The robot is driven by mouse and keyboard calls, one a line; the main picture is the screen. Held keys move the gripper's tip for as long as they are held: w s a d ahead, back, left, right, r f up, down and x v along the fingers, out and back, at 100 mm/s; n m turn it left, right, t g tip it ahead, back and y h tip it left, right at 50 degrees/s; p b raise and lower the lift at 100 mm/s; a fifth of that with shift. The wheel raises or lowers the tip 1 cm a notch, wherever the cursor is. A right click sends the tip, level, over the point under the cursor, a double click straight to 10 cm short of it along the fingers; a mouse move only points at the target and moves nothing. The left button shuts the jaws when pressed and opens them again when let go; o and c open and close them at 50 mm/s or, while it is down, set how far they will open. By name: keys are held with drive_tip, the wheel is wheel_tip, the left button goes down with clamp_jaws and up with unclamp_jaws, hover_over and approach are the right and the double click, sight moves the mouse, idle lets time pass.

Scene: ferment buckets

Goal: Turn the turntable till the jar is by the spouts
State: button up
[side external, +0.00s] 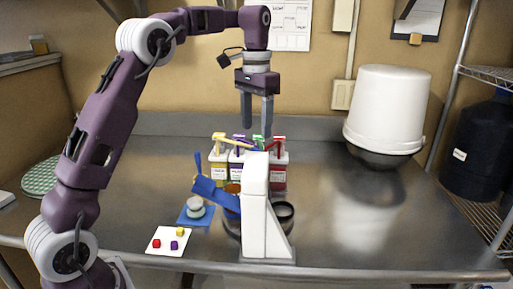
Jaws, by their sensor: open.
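Several pump bottles with coloured spouts (243,141) stand together mid-bench; yellow (218,170), purple (236,172) and red (280,176) ones show. A dark round base (231,224), likely the turntable, is mostly hidden behind a white upright stand (255,205). A small orange-brown item (232,188) shows beside the stand's upper left; I cannot tell whether it is the jar. My gripper (257,134) points down, open and empty, with its fingertips over or in front of the spouts; the depth is unclear.
A blue arm-like piece (217,195) juts left from the stand. A small grey object (195,207) sits on a blue mat (187,219). A white card (166,243) carries small coloured cubes. A white bucket (386,110) stands at right. The bench's right front is clear.

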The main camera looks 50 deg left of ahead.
wheel_tip(320, 180, down, 7)
drive_tip(key=shift+r, duration=0.2)
drive_tip(key=shift+c, duration=0.3)
clamp_jaws()
